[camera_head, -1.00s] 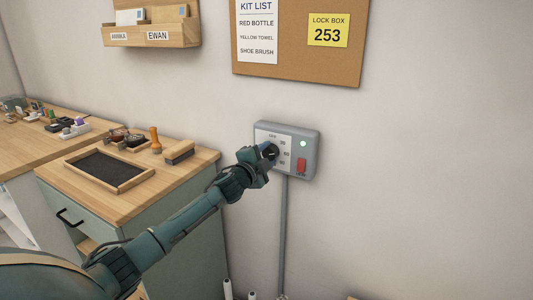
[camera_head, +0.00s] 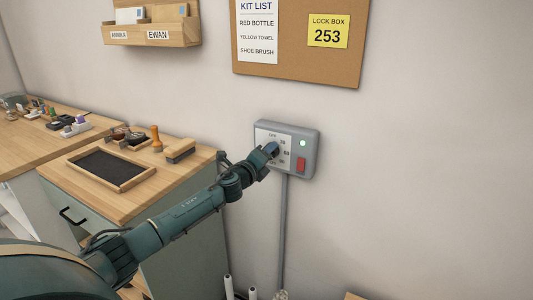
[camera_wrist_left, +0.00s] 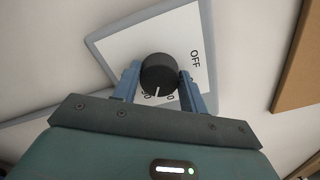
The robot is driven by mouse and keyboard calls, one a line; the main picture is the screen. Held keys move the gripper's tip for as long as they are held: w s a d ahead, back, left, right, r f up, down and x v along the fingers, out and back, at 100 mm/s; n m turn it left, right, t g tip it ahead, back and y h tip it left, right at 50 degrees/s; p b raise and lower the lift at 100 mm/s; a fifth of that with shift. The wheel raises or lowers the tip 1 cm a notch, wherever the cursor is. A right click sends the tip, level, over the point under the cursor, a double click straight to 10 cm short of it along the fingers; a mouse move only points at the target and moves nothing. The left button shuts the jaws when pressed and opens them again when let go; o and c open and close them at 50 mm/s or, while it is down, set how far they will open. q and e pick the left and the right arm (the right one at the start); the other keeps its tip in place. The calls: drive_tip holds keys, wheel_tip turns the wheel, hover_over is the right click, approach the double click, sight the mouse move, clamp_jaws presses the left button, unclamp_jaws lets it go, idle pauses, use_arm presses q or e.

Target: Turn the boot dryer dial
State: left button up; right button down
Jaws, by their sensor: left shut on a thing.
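The boot dryer control box (camera_head: 316,150) is a grey box on the wall. It has a white dial plate marked with numbers, a lit green light (camera_head: 303,143) and a red switch (camera_head: 300,165). The black round dial (camera_wrist_left: 158,73) shows in the left wrist view, with a white pointer line toward the bottom of that picture, away from the word OFF. My left gripper (camera_head: 272,150) is at the dial, its two blue fingers on either side of it and shut on it. In the head view the gripper mostly hides the dial. My right gripper is not in view.
A wooden-topped cabinet (camera_head: 200,160) stands left of the box, with a dark-lined tray (camera_head: 145,178) and brushes on top. A cork board (camera_head: 297,72) hangs above the box. A grey conduit (camera_head: 284,235) runs down below it. The wall to the right is clear.

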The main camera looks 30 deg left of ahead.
use_arm(q)
drive_tip(key=shift+m, duration=1.2)
drive_tip(key=o, duration=1)
drive_tip(key=shift+c, duration=0.2)
drive_tip(key=s, duration=1.3)
drive_tip(key=shift+d, duration=0.35)
